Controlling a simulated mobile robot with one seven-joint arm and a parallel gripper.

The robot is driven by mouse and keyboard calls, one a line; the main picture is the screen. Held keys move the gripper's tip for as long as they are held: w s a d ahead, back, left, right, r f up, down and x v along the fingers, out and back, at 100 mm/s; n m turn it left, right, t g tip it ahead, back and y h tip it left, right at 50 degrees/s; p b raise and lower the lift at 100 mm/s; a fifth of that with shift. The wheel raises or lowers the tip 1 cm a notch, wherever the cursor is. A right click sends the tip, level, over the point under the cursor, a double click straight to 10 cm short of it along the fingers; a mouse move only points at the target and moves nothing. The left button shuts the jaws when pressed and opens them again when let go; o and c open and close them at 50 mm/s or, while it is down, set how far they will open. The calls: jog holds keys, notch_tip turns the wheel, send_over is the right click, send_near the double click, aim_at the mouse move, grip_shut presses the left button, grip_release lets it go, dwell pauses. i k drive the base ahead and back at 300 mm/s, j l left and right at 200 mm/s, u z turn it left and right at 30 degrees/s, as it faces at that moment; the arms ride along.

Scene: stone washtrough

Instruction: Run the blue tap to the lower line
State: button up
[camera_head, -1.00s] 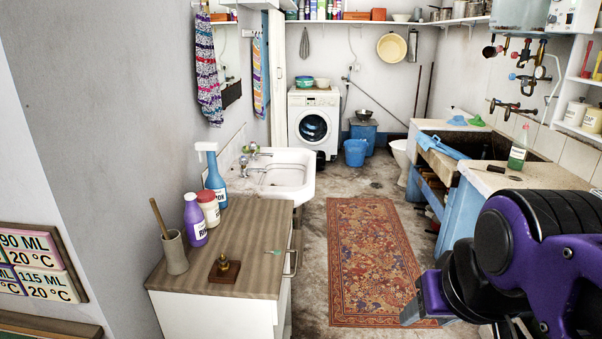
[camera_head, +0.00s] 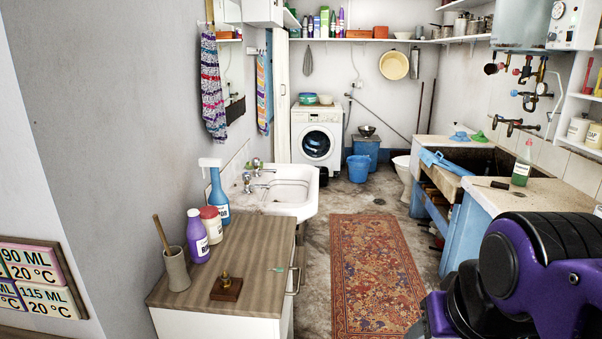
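Pipes with small red and blue handles (camera_head: 533,85) are on the right wall above the stone trough (camera_head: 470,160); which handle is the blue tap is too small to tell. A washbasin (camera_head: 290,190) at the left wall has two metal taps (camera_head: 257,165); their handle colours are unclear. No level line can be made out, and the trough's inside is mostly dark. My purple and black arm (camera_head: 540,262) fills the lower right, in front of the worktop beside the trough. My gripper cannot be made out.
A wooden-topped cabinet (camera_head: 255,245) with bottles stands at lower left. A patterned rug (camera_head: 372,265) covers the clear floor in the middle. A blue bucket (camera_head: 358,168) and washing machine (camera_head: 316,135) stand at the back. A green bottle (camera_head: 521,166) stands on the worktop.

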aim_at(246, 176)
jog(key=i+l, duration=0.2)
jog(key=i, duration=0.3)
jog(key=i+l, duration=0.2)
jog(key=i, duration=0.25)
jog(key=i+l, duration=0.2)
jog(key=i, duration=0.3)
jog(key=i+l, duration=0.2)
jog(key=i, duration=0.3)
jog(key=i+l, duration=0.2)
jog(key=i, duration=0.3)
jog(key=i+l, duration=0.15)
jog(key=i, duration=0.3)
jog(key=i+l, duration=0.2)
jog(key=i, duration=0.3)
jog(key=i+l+u, duration=0.1)
jog(key=u, duration=0.35)
jog(key=i+l+u, duration=0.2)
jog(key=u, duration=0.3)
jog(key=i+l+u, duration=0.1)
jog(key=u, duration=0.35)
jog(key=i+l+u, duration=0.15)
jog(key=u, duration=0.3)
jog(key=i+l+u, duration=0.15)
jog(key=u, duration=0.35)
jog(key=i+z, duration=0.1)
jog(key=k+j+z, duration=0.25)
jog(key=i, duration=0.05)
